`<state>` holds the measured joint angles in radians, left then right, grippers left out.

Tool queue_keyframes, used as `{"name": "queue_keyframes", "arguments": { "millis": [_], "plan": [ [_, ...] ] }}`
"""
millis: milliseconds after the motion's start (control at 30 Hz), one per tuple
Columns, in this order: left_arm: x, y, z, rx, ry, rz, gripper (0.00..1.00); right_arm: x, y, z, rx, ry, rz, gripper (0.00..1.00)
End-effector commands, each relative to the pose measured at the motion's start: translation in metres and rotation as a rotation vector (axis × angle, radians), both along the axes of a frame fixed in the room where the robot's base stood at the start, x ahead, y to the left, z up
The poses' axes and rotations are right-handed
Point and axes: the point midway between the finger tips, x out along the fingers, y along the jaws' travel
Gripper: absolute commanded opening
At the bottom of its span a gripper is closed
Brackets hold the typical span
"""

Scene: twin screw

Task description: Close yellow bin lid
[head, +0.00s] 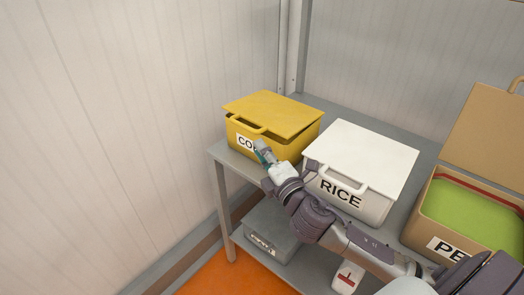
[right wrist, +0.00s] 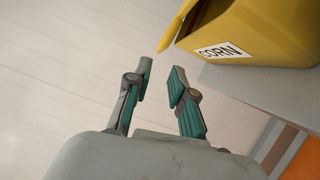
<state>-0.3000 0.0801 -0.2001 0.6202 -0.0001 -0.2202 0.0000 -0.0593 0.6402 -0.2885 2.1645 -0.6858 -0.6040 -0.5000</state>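The yellow bin (head: 286,151) stands at the left end of the grey shelf, with a white label on its front. Its yellow lid (head: 275,112) lies low over the top, slightly raised, with a dark gap beneath it. In the right wrist view the bin (right wrist: 262,28) reads CORN, and the lid's handle edge (right wrist: 178,32) sticks out from it. My right gripper (head: 261,150) is in front of the bin and covers part of the label. In the right wrist view its fingers (right wrist: 162,82) are apart with nothing between them. My left gripper is out of view.
A white RICE bin (head: 365,155) with its lid down stands right of the yellow bin. A tan bin (head: 425,215) with a raised lid and green contents is further right. A grey box (head: 272,238) sits on the lower shelf. A pale wall (head: 120,120) is at left.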

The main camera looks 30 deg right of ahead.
Motion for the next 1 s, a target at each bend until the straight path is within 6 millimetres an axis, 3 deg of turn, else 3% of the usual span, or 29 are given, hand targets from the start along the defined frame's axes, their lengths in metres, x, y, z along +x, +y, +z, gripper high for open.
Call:
{"name": "queue_keyframes", "arguments": {
  "millis": [33,100,333,500,667,800,867,1000],
  "plan": [
    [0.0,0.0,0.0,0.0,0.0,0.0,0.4,-0.001,0.0,-0.002,0.015,0.008,-0.005,0.11],
    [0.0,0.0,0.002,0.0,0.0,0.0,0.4,-0.006,-0.003,-0.013,0.089,0.052,-0.033,0.0],
    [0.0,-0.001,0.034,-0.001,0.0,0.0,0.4,-0.03,-0.021,-0.058,0.56,0.34,-0.179,0.0],
    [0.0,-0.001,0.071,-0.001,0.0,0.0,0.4,-0.061,-0.015,-0.087,1.009,0.632,-0.28,0.0],
    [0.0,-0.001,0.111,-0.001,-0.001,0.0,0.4,-0.057,-0.009,-0.053,1.37,0.794,-0.227,0.0],
    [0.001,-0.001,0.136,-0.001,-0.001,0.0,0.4,-0.051,-0.006,-0.01,1.664,0.883,-0.142,0.0],
    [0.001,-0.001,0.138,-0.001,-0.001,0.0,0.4,-0.041,-0.014,0.008,1.749,0.873,-0.089,0.0],
    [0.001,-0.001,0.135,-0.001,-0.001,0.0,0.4,-0.003,-0.051,0.058,1.866,0.745,0.047,0.0]
  ]
}}
